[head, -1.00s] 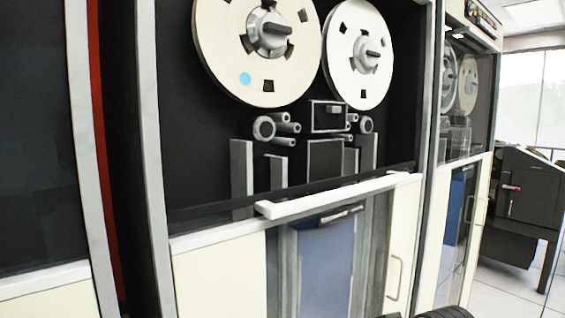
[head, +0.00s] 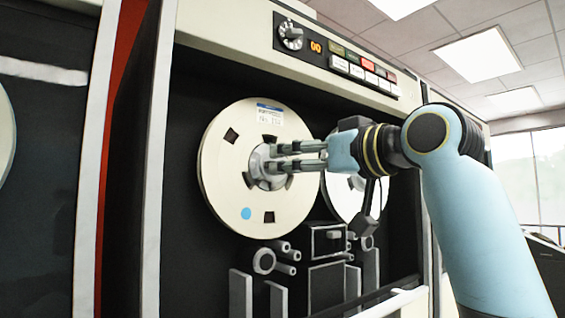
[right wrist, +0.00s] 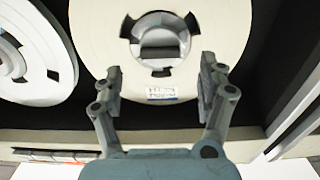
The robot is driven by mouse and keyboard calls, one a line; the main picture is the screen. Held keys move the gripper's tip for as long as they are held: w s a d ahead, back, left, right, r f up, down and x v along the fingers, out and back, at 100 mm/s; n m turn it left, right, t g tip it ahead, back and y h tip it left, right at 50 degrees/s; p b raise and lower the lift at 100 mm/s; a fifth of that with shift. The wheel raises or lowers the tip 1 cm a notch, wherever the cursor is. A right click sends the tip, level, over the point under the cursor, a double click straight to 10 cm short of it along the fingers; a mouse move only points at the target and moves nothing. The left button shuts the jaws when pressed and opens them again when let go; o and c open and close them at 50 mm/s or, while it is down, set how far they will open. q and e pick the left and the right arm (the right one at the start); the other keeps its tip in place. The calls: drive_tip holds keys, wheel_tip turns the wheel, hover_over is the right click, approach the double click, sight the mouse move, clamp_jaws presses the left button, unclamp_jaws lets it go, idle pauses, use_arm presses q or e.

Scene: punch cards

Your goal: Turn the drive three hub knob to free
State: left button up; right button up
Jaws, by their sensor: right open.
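The cream tape reel (head: 222,185) on the left of the drive has a grey hub (head: 257,172) at its centre. My right gripper (head: 272,157) is in front of this hub, its fingers pointing left towards it. In the right wrist view the hub knob (right wrist: 158,50) is a grey bar lying level across the hub. My right gripper (right wrist: 161,68) is open there, its fingertips apart on either side of and a little below the knob, with nothing between them. In the head view the fingers largely hide the knob. My left gripper is not in view.
A second reel (head: 342,196) sits to the right, partly behind my right arm; it also shows in the right wrist view (right wrist: 38,60). A control panel (head: 340,55) with a dial and lit buttons is above. Tape guides (head: 326,238) are below the reels.

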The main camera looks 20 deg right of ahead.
sight(265, 160)
drive_tip(key=p+x, duration=0.1)
drive_tip(key=x, duration=0.4)
drive_tip(key=shift+w+a, duration=0.15)
drive_tip(key=shift+w, duration=0.1)
drive_tip(key=c, duration=1.1)
